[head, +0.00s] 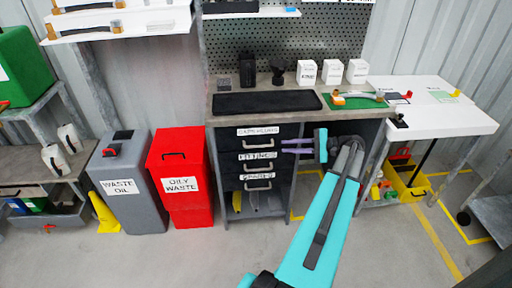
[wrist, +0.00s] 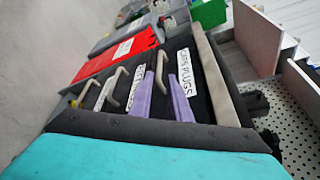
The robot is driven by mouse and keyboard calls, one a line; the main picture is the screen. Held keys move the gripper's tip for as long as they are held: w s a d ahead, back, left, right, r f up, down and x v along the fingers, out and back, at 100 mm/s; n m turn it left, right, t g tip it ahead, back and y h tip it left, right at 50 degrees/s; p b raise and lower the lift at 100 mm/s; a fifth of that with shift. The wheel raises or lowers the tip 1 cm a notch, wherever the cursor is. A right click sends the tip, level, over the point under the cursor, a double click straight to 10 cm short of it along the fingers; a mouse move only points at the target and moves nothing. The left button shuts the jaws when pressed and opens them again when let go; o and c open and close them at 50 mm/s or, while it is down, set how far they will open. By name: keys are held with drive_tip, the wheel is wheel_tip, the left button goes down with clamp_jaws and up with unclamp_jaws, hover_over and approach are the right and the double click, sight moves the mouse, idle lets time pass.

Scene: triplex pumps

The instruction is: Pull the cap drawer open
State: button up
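The cap drawer (head: 272,133) is the top one of the dark bench cabinet, under a white caps and plugs label; it looks shut. Its label shows in the wrist view too (wrist: 187,74). My gripper (head: 283,146) has two purple fingers pointing left at the drawer front, close to its right part. In the wrist view my gripper (wrist: 165,72) is open, its fingers apart, with a pale bar handle (wrist: 160,66) seen between them. I cannot tell whether the fingers touch the handle.
Two more drawers with bar handles sit below, fittings (head: 257,168) and another (head: 258,188). A red oily waste bin (head: 182,165) and a grey waste oil bin (head: 128,180) stand left. The bench top (head: 225,105) overhangs the drawers. Floor before the cabinet is clear.

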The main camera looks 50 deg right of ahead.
sight(261, 146)
drive_tip(key=shift+w+a, duration=0.1)
drive_tip(key=p+x, duration=0.1)
drive_tip(key=x, duration=1.2)
drive_tip(key=shift+w+a+f, duration=0.2)
drive_tip(key=shift+w+a, duration=0.05)
drive_tip(key=shift+c, duration=0.4)
clamp_jaws()
drive_tip(key=shift+d, duration=0.1)
